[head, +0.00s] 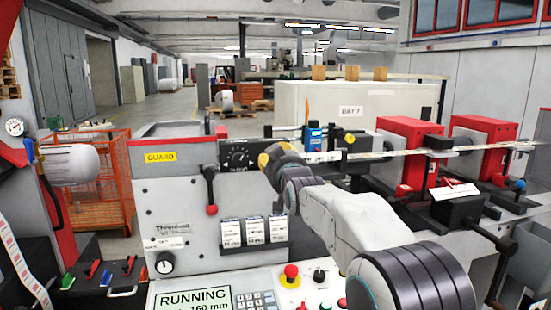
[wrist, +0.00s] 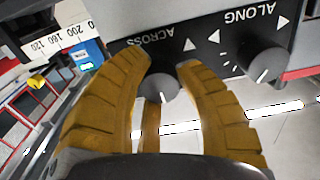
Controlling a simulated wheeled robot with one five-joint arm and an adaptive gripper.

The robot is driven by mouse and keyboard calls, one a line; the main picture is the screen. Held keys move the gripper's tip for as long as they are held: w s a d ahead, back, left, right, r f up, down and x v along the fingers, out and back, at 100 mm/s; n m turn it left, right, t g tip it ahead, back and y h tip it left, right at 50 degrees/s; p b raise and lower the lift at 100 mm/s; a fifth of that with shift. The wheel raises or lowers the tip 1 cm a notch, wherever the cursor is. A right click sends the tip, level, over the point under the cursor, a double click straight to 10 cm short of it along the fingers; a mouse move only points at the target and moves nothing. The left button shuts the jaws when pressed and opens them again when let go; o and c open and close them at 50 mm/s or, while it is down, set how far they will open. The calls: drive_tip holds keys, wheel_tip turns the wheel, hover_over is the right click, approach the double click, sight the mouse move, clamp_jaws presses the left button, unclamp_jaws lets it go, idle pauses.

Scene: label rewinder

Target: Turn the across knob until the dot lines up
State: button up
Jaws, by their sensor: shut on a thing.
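The across knob (wrist: 162,88) is a round grey knob on a black panel, under the label ACROSS, which reads upside down in the wrist view. My gripper (wrist: 168,68) has its two yellow-brown ribbed fingers closed around the knob from both sides. A white triangle mark (wrist: 190,44) shows on the panel near it. I cannot make out a dot on the across knob. In the head view my gripper (head: 266,162) is at the right end of the black panel (head: 226,147) and hides the across knob.
The along knob (wrist: 264,66) sits beside the across knob, with a white pointer line and triangle marks. A red-tipped lever (head: 211,208) and label cards (head: 254,230) are below the panel. A blue unit (head: 314,137) on the scale rail stands close to my gripper.

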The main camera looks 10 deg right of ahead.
clamp_jaws()
drive_tip(key=shift+m+b, duration=0.35)
drive_tip(key=shift+m, duration=0.05)
drive_tip(key=shift+m+b, duration=0.7)
drive_tip(key=shift+m, duration=0.3)
drive_tip(key=m+b, duration=0.1)
drive_tip(key=m, duration=0.1)
drive_tip(key=shift+m, duration=0.4)
drive_tip(key=m+b, duration=0.2)
drive_tip(key=m, duration=0.4)
drive_tip(key=shift+r, duration=0.1)
drive_tip(key=o, duration=0.8)
unclamp_jaws()
drive_tip(key=shift+c, duration=0.2)
